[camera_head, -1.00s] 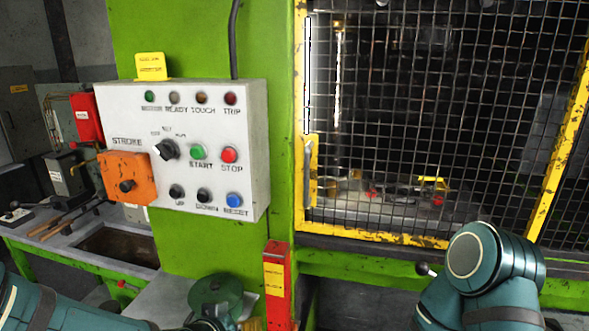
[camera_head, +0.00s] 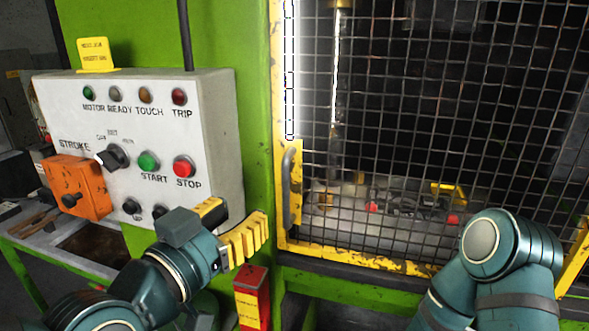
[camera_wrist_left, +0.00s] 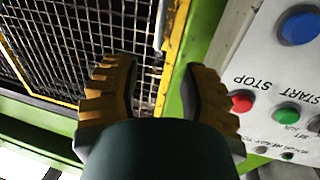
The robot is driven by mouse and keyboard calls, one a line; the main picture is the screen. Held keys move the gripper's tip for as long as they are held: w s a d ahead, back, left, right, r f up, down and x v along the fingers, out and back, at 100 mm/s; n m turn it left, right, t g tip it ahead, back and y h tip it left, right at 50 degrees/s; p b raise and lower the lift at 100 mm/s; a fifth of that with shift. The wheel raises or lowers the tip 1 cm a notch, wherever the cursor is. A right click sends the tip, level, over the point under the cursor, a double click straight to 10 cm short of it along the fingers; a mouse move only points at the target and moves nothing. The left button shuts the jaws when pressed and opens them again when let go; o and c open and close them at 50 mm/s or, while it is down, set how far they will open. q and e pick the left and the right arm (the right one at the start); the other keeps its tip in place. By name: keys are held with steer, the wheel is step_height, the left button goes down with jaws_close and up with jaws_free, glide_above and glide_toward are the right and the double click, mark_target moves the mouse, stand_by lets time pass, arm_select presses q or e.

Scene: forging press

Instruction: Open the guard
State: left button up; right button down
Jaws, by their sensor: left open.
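The guard (camera_head: 340,256) is a yellow-framed black mesh door on the green press, closed across the opening in the head view. Its upright grey handle (camera_head: 288,190) sits on a yellow plate at the left edge. My left gripper (camera_head: 240,222) is open and empty, left of and below the handle and in front of the panel's lower right corner. In the left wrist view my left gripper (camera_wrist_left: 157,80) has its two yellow fingers spread, with the guard's edge and handle (camera_wrist_left: 160,25) beyond them, apart from the fingers. My right gripper is out of view.
A white control panel (camera_head: 60,110) with buttons and an orange box (camera_head: 75,185) stands left of the guard. My right arm's links are in front of the guard's lower right.

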mark_target(284, 178)
arm_select(q)
steer(key=p+x, duration=0.2)
steer(key=x, duration=1.1)
steer(key=shift+d+p, duration=0.15)
steer(key=shift+p, duration=0.25)
jaws_close()
